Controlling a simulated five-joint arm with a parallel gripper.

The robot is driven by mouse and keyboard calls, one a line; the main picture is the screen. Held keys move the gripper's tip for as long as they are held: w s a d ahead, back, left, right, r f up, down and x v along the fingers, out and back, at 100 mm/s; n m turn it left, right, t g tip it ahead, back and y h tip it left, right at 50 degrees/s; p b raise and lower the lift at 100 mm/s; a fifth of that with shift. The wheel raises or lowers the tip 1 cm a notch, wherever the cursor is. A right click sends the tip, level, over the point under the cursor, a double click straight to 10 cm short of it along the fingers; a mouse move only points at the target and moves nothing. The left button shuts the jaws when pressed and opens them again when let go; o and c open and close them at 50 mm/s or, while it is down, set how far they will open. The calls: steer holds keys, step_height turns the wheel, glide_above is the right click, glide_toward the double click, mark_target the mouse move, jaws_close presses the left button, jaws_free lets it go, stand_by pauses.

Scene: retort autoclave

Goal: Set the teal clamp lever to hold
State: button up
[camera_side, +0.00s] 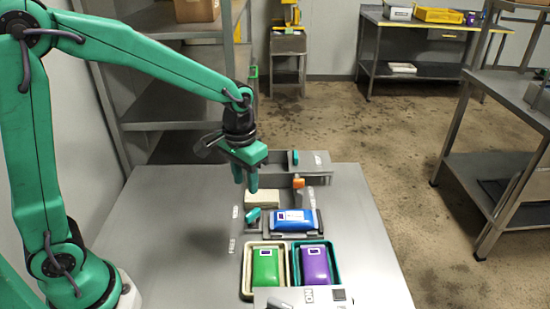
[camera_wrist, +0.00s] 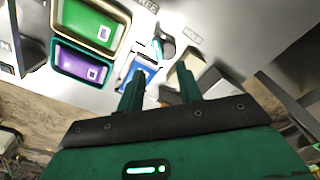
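The teal clamp lever (camera_side: 253,215) sits at the left end of the blue pouch's (camera_side: 292,221) holder. It also shows in the wrist view (camera_wrist: 157,47), beyond my fingertips, between a FREE label (camera_wrist: 148,5) and a HOLD label (camera_wrist: 193,37). I cannot tell exactly which label it points at. My gripper (camera_side: 246,186) hangs fingers down above the table, a little behind and above the lever, not touching it. In the wrist view my gripper (camera_wrist: 160,72) has its two fingers apart with nothing between them.
A beige block (camera_side: 262,199) lies close behind the lever. An orange part (camera_side: 298,182) and a second teal part (camera_side: 295,157) stand farther back. Trays with a green pouch (camera_side: 266,267) and a purple pouch (camera_side: 315,265) are in front. The table's left side is clear.

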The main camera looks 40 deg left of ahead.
mark_target(253, 212)
steer(key=shift+w+d+f, duration=0.15)
steer(key=shift+w+f, duration=0.15)
steer(key=shift+f, duration=0.25)
steer(key=shift+w+d+f, duration=0.15)
steer(key=shift+w+f, duration=0.1)
steer(key=shift+f, duration=0.25)
steer(key=shift+f, duration=3.9)
jaws_close()
